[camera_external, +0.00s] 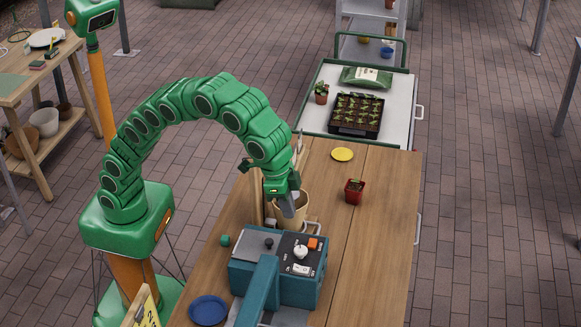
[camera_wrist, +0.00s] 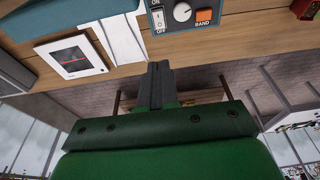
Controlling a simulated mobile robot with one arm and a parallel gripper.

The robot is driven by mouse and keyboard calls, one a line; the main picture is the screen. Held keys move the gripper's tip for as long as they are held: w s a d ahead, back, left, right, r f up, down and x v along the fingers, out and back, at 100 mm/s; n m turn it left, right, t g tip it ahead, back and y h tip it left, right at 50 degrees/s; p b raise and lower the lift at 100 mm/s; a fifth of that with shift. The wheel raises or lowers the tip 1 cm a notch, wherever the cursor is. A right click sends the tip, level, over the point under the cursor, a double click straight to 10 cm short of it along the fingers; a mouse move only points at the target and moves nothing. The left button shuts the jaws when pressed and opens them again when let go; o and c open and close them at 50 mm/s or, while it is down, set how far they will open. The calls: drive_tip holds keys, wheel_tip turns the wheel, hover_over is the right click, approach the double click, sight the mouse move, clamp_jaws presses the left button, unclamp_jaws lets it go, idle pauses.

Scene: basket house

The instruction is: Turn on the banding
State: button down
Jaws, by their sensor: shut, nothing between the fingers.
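The banding machine is a teal box (camera_external: 250,283) on the wooden table. Its black top panel has a white knob (camera_external: 301,251), an orange button (camera_external: 313,244) and a white rocker switch (camera_external: 301,268). In the wrist view the switch (camera_wrist: 158,19) is marked ON and OFF, the knob (camera_wrist: 182,12) is beside it, and the orange button (camera_wrist: 204,16) reads BAND. I cannot tell which way the switch is set. My gripper (camera_external: 289,210) is shut and empty, pointing down just behind the panel. Its closed fingers (camera_wrist: 157,72) also show in the wrist view, apart from the controls.
A blue plate (camera_external: 208,310) is at the front left. The table's right side is clear.

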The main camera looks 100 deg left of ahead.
drive_tip(key=x, duration=0.2)
drive_tip(key=s+x, duration=0.1)
drive_tip(key=x, duration=0.1)
drive_tip(key=shift+f, duration=0.3)
idle(0.4)
hover_over(296, 263)
drive_tip(key=f, duration=1.1)
drive_tip(key=shift+s+f, duration=0.2)
drive_tip(key=shift+f, duration=0.2)
drive_tip(key=shift+s+f, duration=0.1)
drive_tip(key=shift+f, duration=0.85)
drive_tip(key=shift+s+f, duration=0.1)
drive_tip(key=shift+s+d+f+t, duration=0.15)
drive_tip(key=shift+f+t, duration=0.15)
drive_tip(key=shift+t, duration=0.2)
